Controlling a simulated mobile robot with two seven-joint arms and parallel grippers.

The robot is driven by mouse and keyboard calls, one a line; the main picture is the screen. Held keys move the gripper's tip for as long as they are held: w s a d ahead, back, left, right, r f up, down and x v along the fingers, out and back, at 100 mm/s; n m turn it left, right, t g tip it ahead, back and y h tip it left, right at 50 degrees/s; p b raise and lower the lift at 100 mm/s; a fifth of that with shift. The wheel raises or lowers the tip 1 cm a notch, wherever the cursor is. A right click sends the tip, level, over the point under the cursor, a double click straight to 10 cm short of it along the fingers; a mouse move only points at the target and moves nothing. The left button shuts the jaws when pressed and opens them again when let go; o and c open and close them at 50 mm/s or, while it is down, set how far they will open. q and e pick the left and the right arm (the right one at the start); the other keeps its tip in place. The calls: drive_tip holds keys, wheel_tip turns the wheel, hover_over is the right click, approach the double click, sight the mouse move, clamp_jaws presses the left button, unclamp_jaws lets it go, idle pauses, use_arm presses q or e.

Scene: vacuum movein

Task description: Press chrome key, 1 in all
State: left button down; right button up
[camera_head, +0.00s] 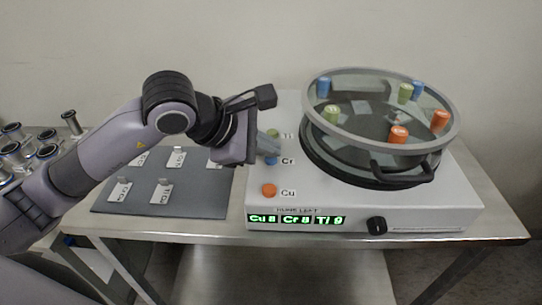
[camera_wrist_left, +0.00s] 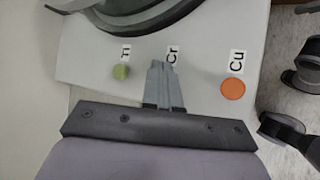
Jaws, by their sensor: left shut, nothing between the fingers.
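The chrome key is the blue button (camera_head: 270,160) beside the "Cr" label on the white machine's top. In the head view it shows just below the tips of my left gripper (camera_head: 271,148). In the left wrist view the shut fingers (camera_wrist_left: 160,70) cover the spot beside the "Cr" label (camera_wrist_left: 172,54), and the blue key is hidden. I cannot tell whether the tips touch it. The green Ti key (camera_wrist_left: 121,72) and orange Cu key (camera_wrist_left: 233,89) lie on either side; the Cu key also shows in the head view (camera_head: 269,190). My right gripper is not in view.
The green display (camera_head: 297,219) reads Cu 8, Cr 8, Ti 9. A black knob (camera_head: 376,225) is at the front. A grey mat (camera_head: 207,200) holds labelled pieces.

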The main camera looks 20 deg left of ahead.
sight(267, 161)
use_arm(q)
drive_tip(key=shift+f, duration=0.15)
idle(0.3)
drive_tip(key=shift+r+p, duration=0.4)
drive_tip(key=shift+r, duration=0.55)
drive_tip(key=shift+r, duration=0.3)
drive_tip(key=shift+r+p, duration=1.45)
drive_tip(key=shift+r, duration=0.8)
